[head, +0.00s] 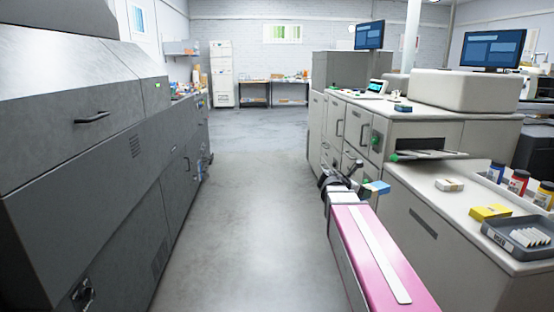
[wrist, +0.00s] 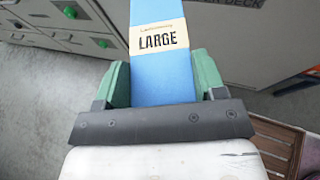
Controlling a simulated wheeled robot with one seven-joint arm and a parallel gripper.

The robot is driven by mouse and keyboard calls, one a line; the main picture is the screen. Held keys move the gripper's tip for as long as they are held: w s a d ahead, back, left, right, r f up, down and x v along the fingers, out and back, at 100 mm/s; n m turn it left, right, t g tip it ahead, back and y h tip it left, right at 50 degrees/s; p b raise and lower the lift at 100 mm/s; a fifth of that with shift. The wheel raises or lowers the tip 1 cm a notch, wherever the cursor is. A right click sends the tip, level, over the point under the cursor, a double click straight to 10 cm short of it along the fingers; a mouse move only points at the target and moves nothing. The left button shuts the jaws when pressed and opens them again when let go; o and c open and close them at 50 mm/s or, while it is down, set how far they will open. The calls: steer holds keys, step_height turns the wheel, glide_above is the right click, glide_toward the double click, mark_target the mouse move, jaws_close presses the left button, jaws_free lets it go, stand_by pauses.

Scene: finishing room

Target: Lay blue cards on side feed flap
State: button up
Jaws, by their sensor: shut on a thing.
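My gripper (head: 364,187) is shut on a stack of blue cards (wrist: 160,75). The green fingers press on the stack's two sides. A cream paper band around the stack reads LARGE. In the head view the blue cards (head: 378,187) show at the end of my pink arm, held in the air in front of the pale machine's side. A grey flap (head: 440,154) with a green edge sticks out below a dark slot in that machine, up and to the right of my gripper. The cards are apart from it. The flap is not clearly seen in the wrist view.
The right counter (head: 455,200) holds a white banded stack (head: 449,185), a yellow stack (head: 491,212), a dark tray (head: 503,241) of white cards and several bottles. A long dark cabinet (head: 110,150) lines the left. The grey floor (head: 255,180) between is clear.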

steer(key=s+a+f+n+t, duration=0.1)
steer(key=s+a+f, duration=0.1)
steer(key=a, duration=0.5)
steer(key=s+a+f+n+t+y, duration=0.1)
steer(key=s+a+f, duration=0.2)
steer(key=s+a, duration=0.2)
steer(key=shift+a+n+t+y, duration=0.3)
steer(key=shift+a+n, duration=0.1)
steer(key=shift+a, duration=0.7)
steer(key=shift+d+r, duration=0.1)
steer(key=w+d+r+m+g+h, duration=0.15)
steer(key=d+r, duration=0.45)
steer(key=d, duration=0.6)
steer(key=d+r+m+g, duration=0.3)
steer(key=d+r, duration=0.2)
steer(key=d, duration=0.8)
steer(key=w+d+r+m+g+h, duration=0.1)
steer(key=d+r+m+g, duration=0.15)
steer(key=d+r, duration=0.65)
glide_above(449, 201)
steer(key=a, duration=0.1)
step_height(449, 201, down, 10)
steer(key=shift+r, duration=0.1)
steer(key=shift+s+d+f, duration=0.1)
steer(key=shift+d+f, duration=0.15)
steer(key=shift+d, duration=0.25)
steer(key=shift+f, duration=2)
steer(key=shift+f, duration=0.1)
